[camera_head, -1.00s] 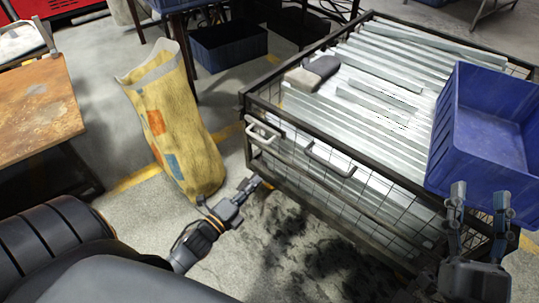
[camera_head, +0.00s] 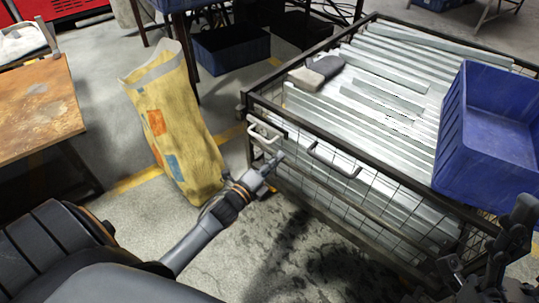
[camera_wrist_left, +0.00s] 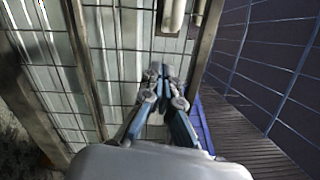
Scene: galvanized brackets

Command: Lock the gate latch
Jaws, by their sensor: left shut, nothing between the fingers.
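The wire-mesh cage (camera_head: 385,215) holds galvanized bars. A pale latch handle (camera_head: 262,131) sits at the upper left corner of its front side. A second pale bar handle (camera_head: 333,162) is on the front to its right. My left gripper (camera_head: 273,164) is shut and empty, just below the latch handle in the head view and apart from it. In the left wrist view the shut fingertips (camera_wrist_left: 161,74) point at the mesh, below a pale bar (camera_wrist_left: 172,17). My right gripper (camera_head: 497,243) is at the lower right, partly cut off; its finger opening is unclear.
A blue crate (camera_head: 480,150) sits on the cage's right end. Two small blocks (camera_head: 315,72) lie on the bars. A yellow sack (camera_head: 170,130) stands left of the cage. A wooden table (camera_head: 38,105) is at far left. Some floor lies bare before the cage.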

